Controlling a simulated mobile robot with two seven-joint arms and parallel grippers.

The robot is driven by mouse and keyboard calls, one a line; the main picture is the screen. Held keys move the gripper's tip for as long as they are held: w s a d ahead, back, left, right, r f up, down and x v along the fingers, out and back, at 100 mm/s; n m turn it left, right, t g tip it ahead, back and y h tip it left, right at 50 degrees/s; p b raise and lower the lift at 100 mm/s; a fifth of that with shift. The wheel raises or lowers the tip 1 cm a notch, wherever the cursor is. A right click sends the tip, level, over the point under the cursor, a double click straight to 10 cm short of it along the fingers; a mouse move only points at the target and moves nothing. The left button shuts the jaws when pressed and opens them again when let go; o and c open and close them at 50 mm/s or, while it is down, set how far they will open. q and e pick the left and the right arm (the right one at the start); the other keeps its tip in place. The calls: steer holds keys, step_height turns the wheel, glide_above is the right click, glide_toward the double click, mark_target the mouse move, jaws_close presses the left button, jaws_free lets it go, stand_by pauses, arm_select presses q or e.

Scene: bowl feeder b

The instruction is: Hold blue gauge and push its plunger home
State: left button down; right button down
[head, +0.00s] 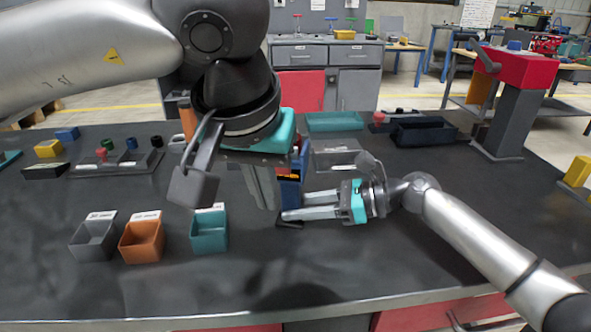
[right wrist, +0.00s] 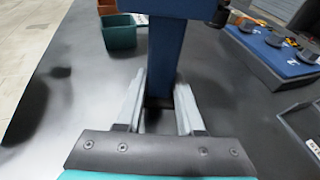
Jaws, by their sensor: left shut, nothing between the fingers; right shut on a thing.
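The blue gauge (head: 290,188) stands upright on the table near the middle, with a small dark base. My right gripper (head: 294,205) comes in from the right, low over the table, and is shut on the gauge's lower part. In the right wrist view the two fingers flank the gauge's blue post (right wrist: 163,70), and its wider head cuts the top edge. My left gripper (head: 264,190) points down just left of the gauge, shut and empty. The left arm's wrist covers part of the area around the gauge's top. I cannot clearly make out the plunger.
Grey (head: 93,240), orange (head: 142,242) and teal (head: 209,232) bins stand at front left. A dark blue bin (head: 424,133) is at the back right, left of a red-topped machine (head: 513,68). The front right tabletop is clear.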

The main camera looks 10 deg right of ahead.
steer(key=shift+c, duration=2.2)
jaws_free()
steer(key=v, duration=1.1)
steer(key=shift+s+d, duration=0.15)
steer(key=shift+d, duration=0.15)
steer(key=d+b, duration=0.1)
steer(key=d, duration=0.1)
steer(key=s+d+b, duration=0.1)
steer(key=d, duration=0.1)
steer(key=s+d+b, duration=0.1)
steer(key=d+b, duration=0.1)
steer(key=d, duration=0.1)
steer(key=shift+s+d+r+b, duration=0.15)
steer(key=shift+s+d+b, duration=0.15)
steer(key=shift+d, duration=0.15)
